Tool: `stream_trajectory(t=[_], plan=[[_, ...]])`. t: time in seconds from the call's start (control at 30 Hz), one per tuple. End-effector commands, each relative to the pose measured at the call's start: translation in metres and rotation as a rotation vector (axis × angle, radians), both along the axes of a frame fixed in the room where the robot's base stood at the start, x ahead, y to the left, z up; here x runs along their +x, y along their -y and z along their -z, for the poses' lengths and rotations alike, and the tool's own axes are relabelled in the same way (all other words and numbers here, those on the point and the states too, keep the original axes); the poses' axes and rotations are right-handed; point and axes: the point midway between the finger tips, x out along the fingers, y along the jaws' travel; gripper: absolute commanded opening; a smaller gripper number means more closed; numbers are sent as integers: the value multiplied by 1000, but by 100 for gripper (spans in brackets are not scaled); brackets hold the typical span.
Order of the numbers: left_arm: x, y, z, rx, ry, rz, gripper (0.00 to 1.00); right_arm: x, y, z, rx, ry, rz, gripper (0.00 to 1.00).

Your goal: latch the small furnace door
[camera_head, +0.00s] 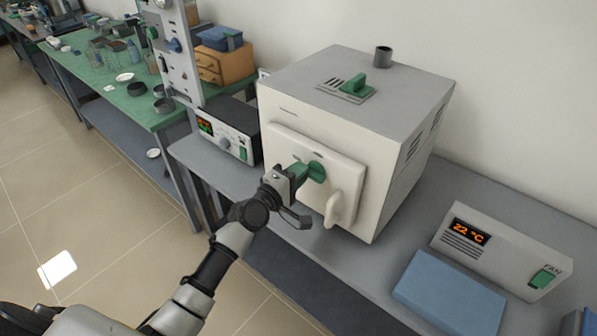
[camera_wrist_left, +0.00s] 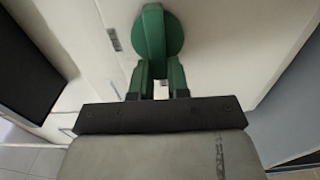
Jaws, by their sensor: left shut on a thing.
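The small furnace (camera_head: 350,130) is a cream box with a grey top, standing on the grey bench. Its door (camera_head: 345,172) sits flat against the front and looks closed. A round green latch knob (camera_head: 317,172) is on the door, and a white curved handle (camera_head: 338,210) is to its lower right. My left gripper (camera_head: 300,172) is at the knob, its fingers shut on it. In the left wrist view the green knob (camera_wrist_left: 153,32) has an upright grip bar, and the green fingers of my left gripper (camera_wrist_left: 158,72) meet its lower end. My right gripper is not in view.
A controller box with a red display (camera_head: 225,132) stands left of the furnace. A temperature box (camera_head: 500,250) and a blue slab (camera_head: 450,292) lie to the right on the grey bench (camera_head: 370,270). A green-topped bench (camera_head: 110,95) with glassware is at the far left.

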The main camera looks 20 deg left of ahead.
Motion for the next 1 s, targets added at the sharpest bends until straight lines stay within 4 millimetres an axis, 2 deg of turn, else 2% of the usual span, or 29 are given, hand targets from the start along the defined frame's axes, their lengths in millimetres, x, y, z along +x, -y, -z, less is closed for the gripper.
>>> stream_trajectory(t=[0.53,0.57,0.7,0.73,1.0], plan=[[0,-1,0,-28,-8,-2,0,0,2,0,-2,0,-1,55],[0,-1,0,-28,-8,-2,17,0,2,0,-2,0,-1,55],[0,0,0,-27,-9,-2,39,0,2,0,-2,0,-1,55],[0,0,0,-27,-9,-1,42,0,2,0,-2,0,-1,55],[-1,-1,1,-24,-9,-1,42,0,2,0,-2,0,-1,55]])
